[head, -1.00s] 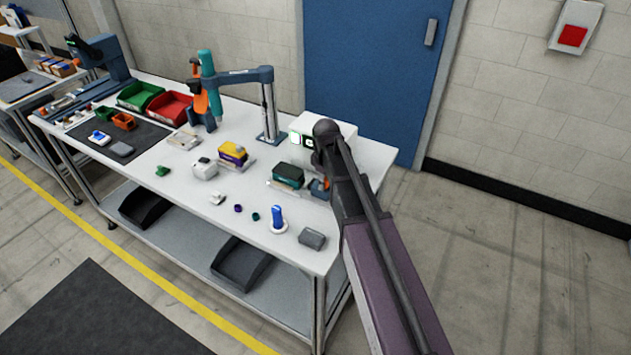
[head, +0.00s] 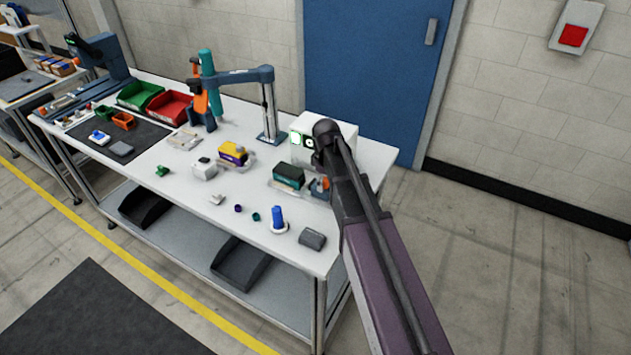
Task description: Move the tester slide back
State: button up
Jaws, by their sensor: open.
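The tester, a white box (head: 345,130) with a small lit screen and a dark round mark on its front, stands at the right end of the workbench. A dark green and black block (head: 290,175) sits on a low pale plate in front of it. Beside this is a small blue-grey part with orange on it (head: 320,188), partly covered by my arm; I cannot tell whether it is the tester slide. My arm comes from the lower right and bends in front of the tester. My gripper is hidden behind the arm.
The white workbench (head: 375,160) also holds a purple and yellow block (head: 233,152), a white block (head: 203,169), a blue peg on a white ring (head: 278,218) and a grey block (head: 312,239). A post with a jointed arm (head: 270,108) stands behind. Red (head: 172,107) and green bins are farther left.

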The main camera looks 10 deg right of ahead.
jog(key=shift+r+p, duration=3.9)
jog(key=shift+r, duration=0.1)
jog(key=s+d+f+m+b, duration=0.1)
jog(key=s+d+m, duration=0.1)
jog(key=s+m, duration=0.3)
jog(key=s+d+m, duration=0.3)
jog(key=s+m, duration=0.2)
jog(key=s, duration=0.8)
jog(key=shift+s+f+m+b, duration=0.2)
jog(key=shift+f+m+b, duration=0.15)
jog(key=shift+m, duration=0.05)
dwell(0.9)
